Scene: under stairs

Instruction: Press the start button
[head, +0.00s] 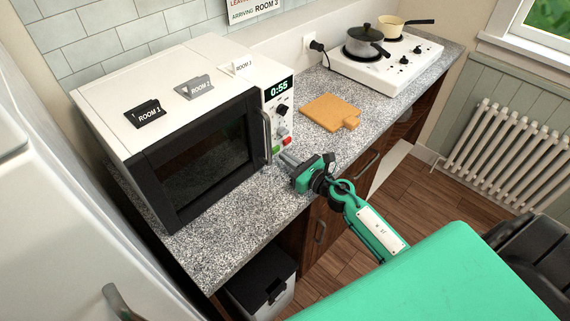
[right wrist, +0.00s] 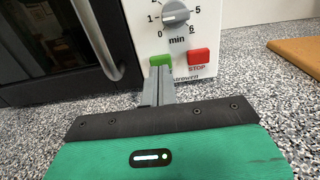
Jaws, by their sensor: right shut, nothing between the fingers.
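The white microwave (head: 135,75) stands on the speckled counter with its dark door shut. Its display (head: 279,88) reads 0:55. The green button (right wrist: 158,60), whose label I cannot read, sits low on the panel, left of the red STOP button (right wrist: 199,59). A grey dial (right wrist: 176,15) is above them. My right gripper (head: 285,157) is shut and empty, low in front of the panel. In the right wrist view its fingertips (right wrist: 159,74) overlap the green button's lower part; I cannot tell whether they touch it. My left gripper is not in view.
Three room signs stand on the microwave, including a black one (head: 144,113). A wooden board (head: 328,111) lies right of the panel. A white hob (head: 388,68) with two pans is farther back. The door handle (head: 264,136) is close left of my gripper.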

